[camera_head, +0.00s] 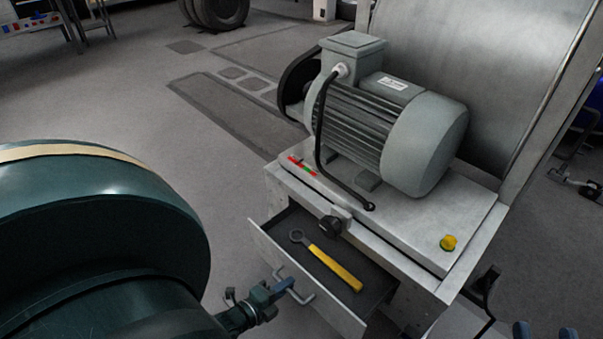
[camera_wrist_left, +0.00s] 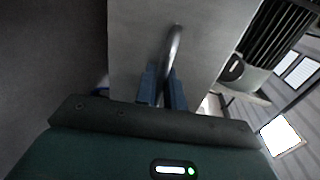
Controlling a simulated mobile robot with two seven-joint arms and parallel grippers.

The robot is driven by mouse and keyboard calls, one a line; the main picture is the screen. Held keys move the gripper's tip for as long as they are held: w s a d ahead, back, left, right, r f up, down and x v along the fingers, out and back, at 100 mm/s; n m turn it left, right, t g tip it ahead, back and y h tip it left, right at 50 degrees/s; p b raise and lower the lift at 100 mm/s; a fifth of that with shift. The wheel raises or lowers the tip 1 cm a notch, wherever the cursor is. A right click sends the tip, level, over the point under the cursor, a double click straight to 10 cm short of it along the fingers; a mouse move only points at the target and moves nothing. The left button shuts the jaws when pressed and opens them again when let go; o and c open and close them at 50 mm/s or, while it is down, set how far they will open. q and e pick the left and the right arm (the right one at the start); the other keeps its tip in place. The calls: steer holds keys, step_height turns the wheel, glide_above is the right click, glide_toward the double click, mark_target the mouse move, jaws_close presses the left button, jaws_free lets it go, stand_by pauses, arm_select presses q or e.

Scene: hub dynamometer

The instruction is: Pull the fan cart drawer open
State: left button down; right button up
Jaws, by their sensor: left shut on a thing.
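The fan cart (camera_head: 455,215) stands right of centre in the head view. Its drawer (camera_head: 335,317) is partly out, showing a dark inside with a wrench in it. A grey bar handle (camera_head: 305,297) sits on the drawer front. My left gripper (camera_head: 284,287) is shut on this handle. In the left wrist view, the blue fingers (camera_wrist_left: 162,90) close around the handle (camera_wrist_left: 174,45), against the pale drawer front (camera_wrist_left: 133,40). My right gripper (camera_head: 545,331) shows only its blue fingertips at the bottom right edge, apart and empty.
The yellow-handled wrench (camera_head: 335,269) lies in the drawer. The floor (camera_head: 215,165) left of the cart is clear.

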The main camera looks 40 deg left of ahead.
arm_select(q)
steer(key=v, duration=0.2)
steer(key=f+p+v, duration=0.1)
steer(key=v, duration=0.2)
steer(key=shift+a, duration=0.15)
arm_select(e)
steer(key=shift+w+d+r, duration=0.1)
steer(key=shift+w+r, duration=0.05)
arm_select(q)
steer(key=c, duration=1.7)
jaws_free()
steer(key=shift+o, duration=0.3)
steer(key=p+v, duration=0.3)
steer(key=v, duration=1)
arm_select(e)
steer(key=shift+d+n+h, duration=0.3)
steer(key=shift+n+h, duration=0.1)
steer(key=shift+n, duration=0.1)
